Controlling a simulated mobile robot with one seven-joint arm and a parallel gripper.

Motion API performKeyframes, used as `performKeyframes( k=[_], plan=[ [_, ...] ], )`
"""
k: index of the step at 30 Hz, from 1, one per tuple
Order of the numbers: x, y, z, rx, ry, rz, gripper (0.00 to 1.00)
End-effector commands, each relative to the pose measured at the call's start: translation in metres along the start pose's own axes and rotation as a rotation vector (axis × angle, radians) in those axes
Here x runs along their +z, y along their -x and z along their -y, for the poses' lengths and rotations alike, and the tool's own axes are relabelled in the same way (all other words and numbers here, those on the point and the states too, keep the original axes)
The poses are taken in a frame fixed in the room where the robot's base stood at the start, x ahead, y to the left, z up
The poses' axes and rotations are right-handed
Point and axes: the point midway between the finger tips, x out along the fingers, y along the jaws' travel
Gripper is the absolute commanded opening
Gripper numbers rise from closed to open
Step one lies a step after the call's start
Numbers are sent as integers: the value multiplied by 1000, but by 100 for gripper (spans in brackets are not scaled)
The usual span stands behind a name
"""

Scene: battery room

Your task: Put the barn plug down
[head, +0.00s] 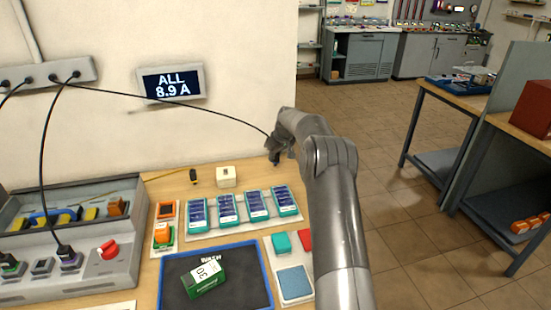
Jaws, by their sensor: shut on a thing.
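My gripper (276,155) is above the back right edge of the workbench (180,182), near the wall corner. It is shut on a dark plug, taken to be the barn plug. The plug is small and hard to tell apart from the dark fingers. A black cable (190,103) runs to it from the wall socket strip (45,74). I cannot tell whether the plug touches the bench top.
A white block (226,177) and a small black plug (193,177) stand at the bench's back. Several blue-topped cells (227,208) sit in a row on a tray. A blue-rimmed mat (268,286) holds a green battery (205,278). A grey charger box (110,273) stands left.

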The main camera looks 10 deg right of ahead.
Motion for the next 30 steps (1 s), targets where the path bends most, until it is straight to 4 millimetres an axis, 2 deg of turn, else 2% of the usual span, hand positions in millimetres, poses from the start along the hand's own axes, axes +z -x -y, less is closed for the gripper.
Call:
performKeyframes(
  k=[3, 13, 14, 21, 30],
  plan=[
    [5, -11, 0, -1, 0, 1, 0],
    [6, -14, 0, -1, 0, 0, 0],
    [6, -14, 0, 0, 0, 0, 23],
    [6, -13, 0, 0, 0, 0, 42],
    [4, -10, 0, 0, 1, 0, 43]
  ],
)
